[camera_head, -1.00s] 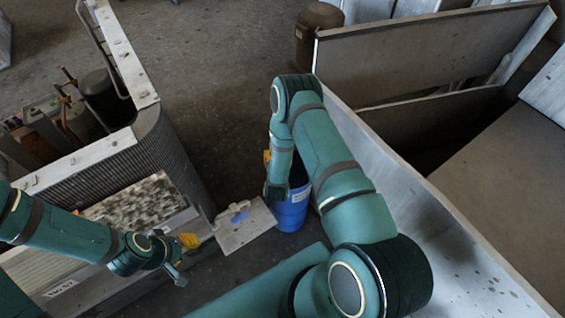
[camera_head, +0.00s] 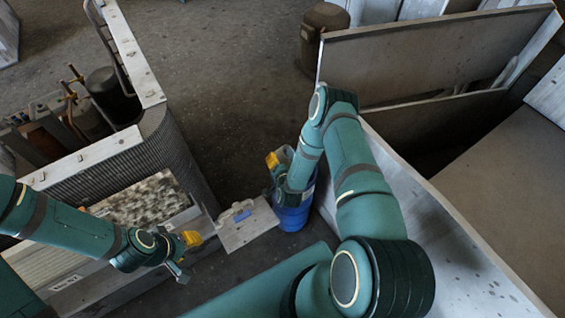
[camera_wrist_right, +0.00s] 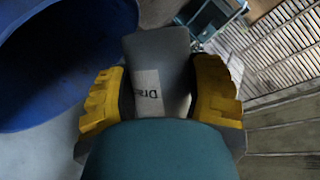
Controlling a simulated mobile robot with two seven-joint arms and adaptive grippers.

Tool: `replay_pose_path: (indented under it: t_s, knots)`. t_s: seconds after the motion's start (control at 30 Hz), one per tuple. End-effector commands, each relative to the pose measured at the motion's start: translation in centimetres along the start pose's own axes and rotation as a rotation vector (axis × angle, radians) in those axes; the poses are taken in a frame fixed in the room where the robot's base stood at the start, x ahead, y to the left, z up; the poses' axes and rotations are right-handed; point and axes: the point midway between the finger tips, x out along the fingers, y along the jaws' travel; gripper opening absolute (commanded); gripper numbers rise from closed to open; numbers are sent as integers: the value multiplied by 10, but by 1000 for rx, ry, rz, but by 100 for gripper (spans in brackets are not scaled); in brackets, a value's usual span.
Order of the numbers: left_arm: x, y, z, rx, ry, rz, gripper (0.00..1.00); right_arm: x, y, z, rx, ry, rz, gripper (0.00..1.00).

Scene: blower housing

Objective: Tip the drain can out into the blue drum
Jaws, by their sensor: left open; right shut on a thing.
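The blue drum (camera_head: 293,218) stands on the floor in the middle of the head view, partly behind my right forearm. Its open, dark inside fills the upper left of the right wrist view (camera_wrist_right: 60,60). My right gripper (camera_head: 274,163) is over the drum's far left side. The can's mouth and contents do not show. My left gripper (camera_head: 187,258) is open and empty beside the metal housing.
The housing (camera_head: 150,130) with a ribbed curved wall stands at left. A pale plate (camera_head: 246,224) with a blue patch juts out between it and the drum. Large metal panels (camera_head: 430,55) close off the right. A brown canister (camera_head: 322,38) stands behind. Open floor lies at the top middle.

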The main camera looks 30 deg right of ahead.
Motion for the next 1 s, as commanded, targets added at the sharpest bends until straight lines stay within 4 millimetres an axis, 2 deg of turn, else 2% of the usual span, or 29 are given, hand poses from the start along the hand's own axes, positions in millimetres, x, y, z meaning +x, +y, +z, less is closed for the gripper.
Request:
replay_pose_path:
  t_s: [0.4,0.6,1.0]
  knots:
    - [20,-7,-2,1,10,-1,42,3,3,6,340,-59,-139,18]
    - [17,-6,-2,1,10,-1,42,1,4,1,623,-106,-256,18]
    - [17,-6,-2,1,9,-1,42,-5,-1,-12,848,-149,-351,18]
